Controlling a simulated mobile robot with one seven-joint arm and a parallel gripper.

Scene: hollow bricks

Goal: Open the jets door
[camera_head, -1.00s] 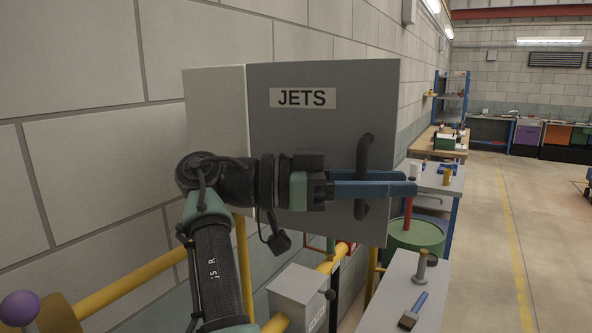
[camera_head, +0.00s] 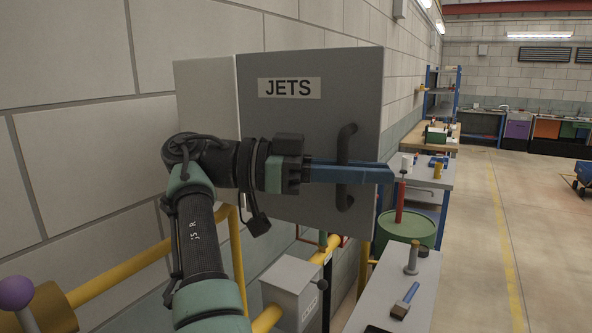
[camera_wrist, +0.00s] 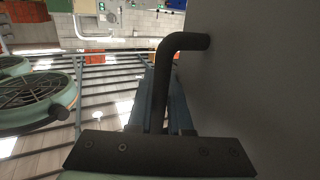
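The jets door (camera_head: 290,125) is a grey panel with a "JETS" label, on a pale cabinet (camera_head: 205,100) against the block wall. Its black handle (camera_head: 344,165) is an upright bar near the door's right edge. My gripper (camera_head: 365,174) reaches across the door front from the left, its blue fingers at the handle's middle. In the wrist view, the handle (camera_wrist: 166,75) passes between the fingers (camera_wrist: 163,105), which lie close along both sides of it. The gripper looks shut on the handle. The door's grey face (camera_wrist: 260,80) fills the right there. I cannot tell whether the door is ajar.
Yellow pipes (camera_head: 125,265) and a grey box (camera_head: 293,290) lie below the cabinet. A narrow bench (camera_head: 400,290) with a brush (camera_head: 405,300) and a green drum (camera_head: 405,230) stand at the right. The floor (camera_head: 490,240) further right is open.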

